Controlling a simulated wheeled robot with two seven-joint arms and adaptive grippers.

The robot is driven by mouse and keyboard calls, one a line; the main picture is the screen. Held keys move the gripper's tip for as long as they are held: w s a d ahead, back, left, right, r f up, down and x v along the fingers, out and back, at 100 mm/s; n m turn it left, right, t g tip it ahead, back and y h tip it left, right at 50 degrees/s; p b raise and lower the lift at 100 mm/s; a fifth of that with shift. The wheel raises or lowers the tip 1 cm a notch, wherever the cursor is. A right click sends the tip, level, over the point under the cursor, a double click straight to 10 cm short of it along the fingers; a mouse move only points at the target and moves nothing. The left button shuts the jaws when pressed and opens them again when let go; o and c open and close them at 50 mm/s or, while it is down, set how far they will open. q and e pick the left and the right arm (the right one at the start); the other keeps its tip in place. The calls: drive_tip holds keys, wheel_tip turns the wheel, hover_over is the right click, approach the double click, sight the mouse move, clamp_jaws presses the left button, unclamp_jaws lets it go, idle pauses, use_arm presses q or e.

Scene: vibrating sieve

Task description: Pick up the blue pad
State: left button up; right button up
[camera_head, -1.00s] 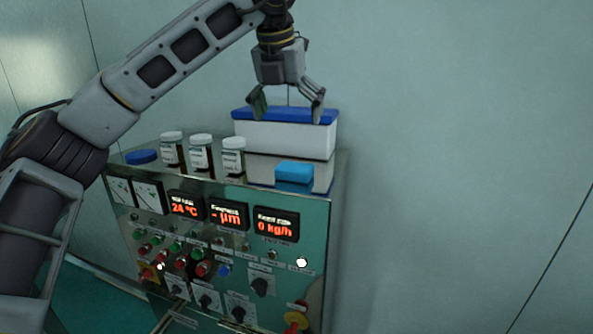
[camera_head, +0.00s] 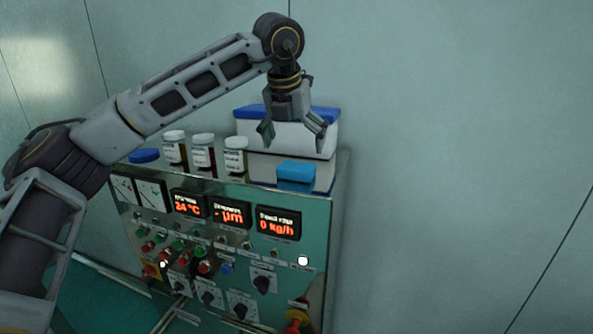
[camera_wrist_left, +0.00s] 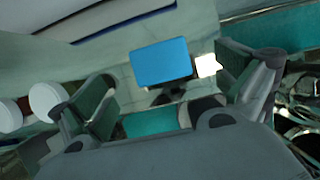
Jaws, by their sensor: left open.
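The blue pad (camera_head: 296,171) is a small blue block at the front right of the cabinet's top, in front of the white boxes. In the left wrist view the blue pad (camera_wrist_left: 161,62) shows between and beyond the fingers. My left gripper (camera_head: 292,146) is open and empty, pointing down, above and behind the pad in the head view. In the left wrist view its two spread fingers (camera_wrist_left: 165,95) stand to either side. My right gripper is not in view.
White boxes with blue lids (camera_head: 290,137) stand behind the pad. Several white-capped bottles (camera_head: 204,152) and a round blue lid (camera_head: 143,155) are to the left. The control cabinet (camera_head: 228,195) has displays and knobs. Right of it is clear.

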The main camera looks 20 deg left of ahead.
sight(296, 165)
use_arm(q)
drive_tip(key=shift+w+f, duration=0.2)
drive_tip(key=shift+f, duration=0.35)
drive_tip(key=shift+f, duration=0.1)
drive_tip(key=shift+s+p+x, duration=0.15)
drive_tip(key=shift+p+x, duration=0.2)
drive_tip(key=shift+x, duration=0.6)
drive_tip(key=shift+s+p+x, duration=0.1)
drive_tip(key=shift+p+x, duration=0.25)
drive_tip(key=shift+x, duration=0.6)
drive_tip(key=shift+w+a+f, duration=0.15)
drive_tip(key=shift+w+f, duration=0.1)
drive_tip(key=shift+f, duration=0.45)
drive_tip(key=c, duration=1)
